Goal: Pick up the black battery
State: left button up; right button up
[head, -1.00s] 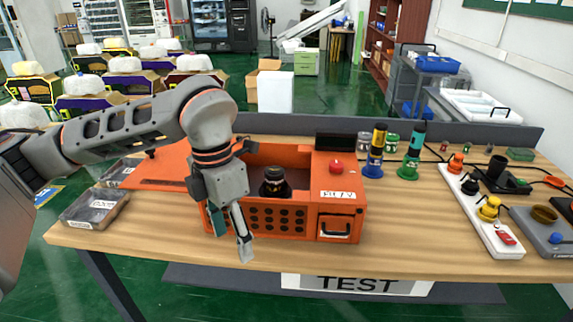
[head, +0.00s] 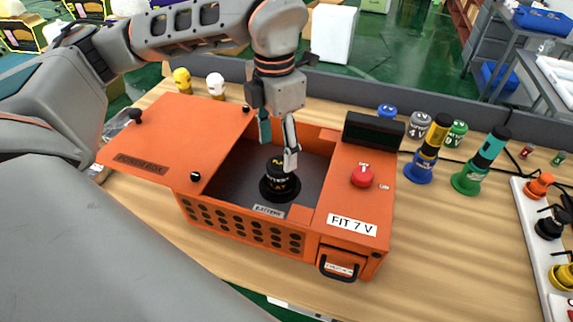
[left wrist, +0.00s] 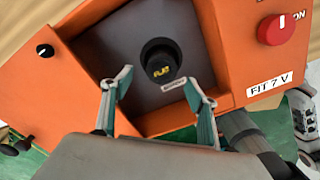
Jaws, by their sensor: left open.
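The black battery (head: 280,181) stands upright inside the open compartment of the orange power box (head: 240,233), with yellow lettering on it. It also shows in the left wrist view (left wrist: 161,62), near the top middle, seen from above. My left gripper (head: 278,160) is open and points down over the compartment, close above the battery. In the left wrist view its two fingertips (left wrist: 160,80) are apart, on either side below the battery, with nothing between them.
The box's orange lid (head: 165,150) lies open to the left. A red button (head: 362,176) and a black display (head: 374,131) are on the box's right part. Blue-yellow (head: 430,150) and green-teal (head: 482,165) devices stand to the right. The table front is clear.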

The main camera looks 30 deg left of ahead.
aim_at(280, 163)
pick_arm(q)
jog(key=shift+s+f, duration=0.25)
jog(key=shift+f, duration=0.65)
jog(key=f, duration=0.5)
jog(key=shift+w+d+p, duration=0.15)
jog(key=shift+w+p, duration=0.15)
jog(key=c, duration=1.5)
